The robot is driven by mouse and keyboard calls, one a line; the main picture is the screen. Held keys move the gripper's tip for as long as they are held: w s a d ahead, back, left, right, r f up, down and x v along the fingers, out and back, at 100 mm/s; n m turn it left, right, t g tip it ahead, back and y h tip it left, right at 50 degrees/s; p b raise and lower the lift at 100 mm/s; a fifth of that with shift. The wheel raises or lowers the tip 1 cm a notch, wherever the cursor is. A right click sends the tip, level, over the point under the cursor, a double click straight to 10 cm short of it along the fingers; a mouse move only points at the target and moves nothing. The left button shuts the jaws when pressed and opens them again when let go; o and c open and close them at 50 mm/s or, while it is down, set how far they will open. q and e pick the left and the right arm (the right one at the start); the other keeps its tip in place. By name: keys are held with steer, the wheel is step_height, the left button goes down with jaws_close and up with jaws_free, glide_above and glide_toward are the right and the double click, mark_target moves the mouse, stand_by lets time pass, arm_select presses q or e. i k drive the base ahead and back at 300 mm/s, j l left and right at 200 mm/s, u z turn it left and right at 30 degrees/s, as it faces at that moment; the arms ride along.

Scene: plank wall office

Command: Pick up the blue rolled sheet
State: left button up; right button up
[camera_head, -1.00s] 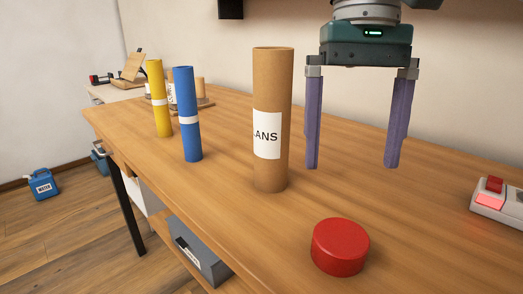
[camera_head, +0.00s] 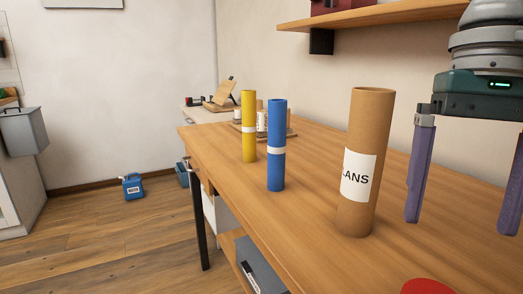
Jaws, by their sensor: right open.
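The blue rolled sheet (camera_head: 277,174) stands upright on the wooden table (camera_head: 310,234), with a white band around its upper middle. My right gripper (camera_head: 462,222) is at the right of the picture, fingers pointing down, open, with nothing between the fingers. It is to the right of the brown cardboard tube (camera_head: 371,110), which stands between it and the blue roll. The gripper is well apart from the blue roll. My left gripper is not in view.
A yellow roll (camera_head: 248,108) stands just left of and behind the blue one. A red cap (camera_head: 427,287) is cut off at the bottom edge. A wooden shelf (camera_head: 390,17) hangs on the wall above. A blue water can (camera_head: 133,187) stands on the floor at left.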

mark_target(277, 108)
steer(key=i+u, duration=0.3)
steer(key=i, duration=0.2)
steer(key=i+l+u, duration=0.3)
steer(key=i, duration=0.15)
steer(key=i+j, duration=0.05)
steer(key=j, duration=0.05)
